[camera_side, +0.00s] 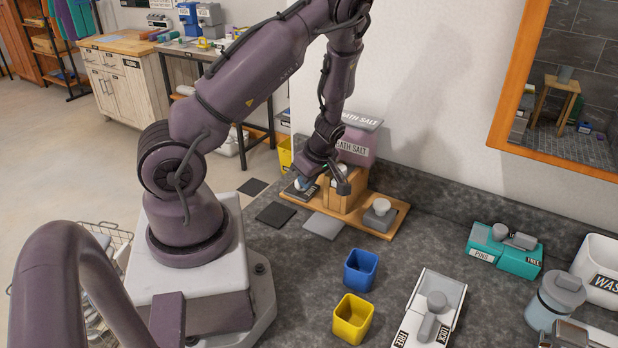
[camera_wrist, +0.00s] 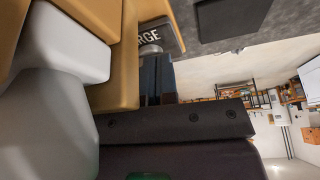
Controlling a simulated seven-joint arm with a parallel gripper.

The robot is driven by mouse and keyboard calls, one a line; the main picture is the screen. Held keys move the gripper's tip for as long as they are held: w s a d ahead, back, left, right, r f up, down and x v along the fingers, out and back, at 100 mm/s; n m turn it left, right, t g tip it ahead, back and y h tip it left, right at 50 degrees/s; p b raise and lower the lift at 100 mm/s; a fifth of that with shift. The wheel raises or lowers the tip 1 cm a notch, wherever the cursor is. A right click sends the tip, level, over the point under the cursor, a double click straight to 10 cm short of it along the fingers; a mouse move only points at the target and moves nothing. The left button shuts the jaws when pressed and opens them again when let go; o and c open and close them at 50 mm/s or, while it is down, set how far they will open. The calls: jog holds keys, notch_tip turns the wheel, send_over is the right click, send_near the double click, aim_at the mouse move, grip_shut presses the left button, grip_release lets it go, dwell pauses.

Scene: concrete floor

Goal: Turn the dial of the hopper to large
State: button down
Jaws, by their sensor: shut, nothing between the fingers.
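The hopper (camera_side: 357,150) is a pinkish bin marked BATH SALT above a wooden body (camera_side: 341,196) on a wooden base. A white rounded knob (camera_side: 339,171), perhaps the dial, shows at the wooden body, partly hidden by my gripper. A large white knob-like part (camera_wrist: 62,62) fills the left of the wrist view, beside tan wood. A dark label (camera_wrist: 150,37), its visible letters reading "RGE", lies just past my fingertips. My gripper (camera_side: 322,182) is shut and empty, close beside the wooden body; its dark fingers show in the wrist view (camera_wrist: 157,80). Contact and the dial's setting cannot be told.
A grey knob (camera_side: 381,208) stands on the base's right end. Dark and grey flat tiles (camera_side: 275,214) lie left of it. Blue (camera_side: 360,270) and yellow (camera_side: 352,318) cups, a white latch box (camera_side: 430,310) and a teal PINS box (camera_side: 503,250) stand on the counter.

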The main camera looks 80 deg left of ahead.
aim_at(295, 185)
jog(key=shift+s, duration=0.1)
jog(key=m, duration=0.2)
jog(key=s+m+t, duration=0.1)
jog(key=m, duration=0.1)
jog(key=m+t, duration=0.1)
jog(key=m, duration=0.1)
jog(key=shift+s+a+y, duration=0.1)
jog(key=shift+s+y, duration=0.25)
jog(key=shift+y, duration=0.05)
jog(key=m, duration=0.1)
jog(key=m+t, duration=0.1)
jog(key=s+m, duration=0.1)
jog(key=m, duration=0.1)
jog(key=shift+a+t, duration=0.3)
jog(key=shift+s+a, duration=0.1)
jog(key=shift+a, duration=0.05)
dwell(0.7)
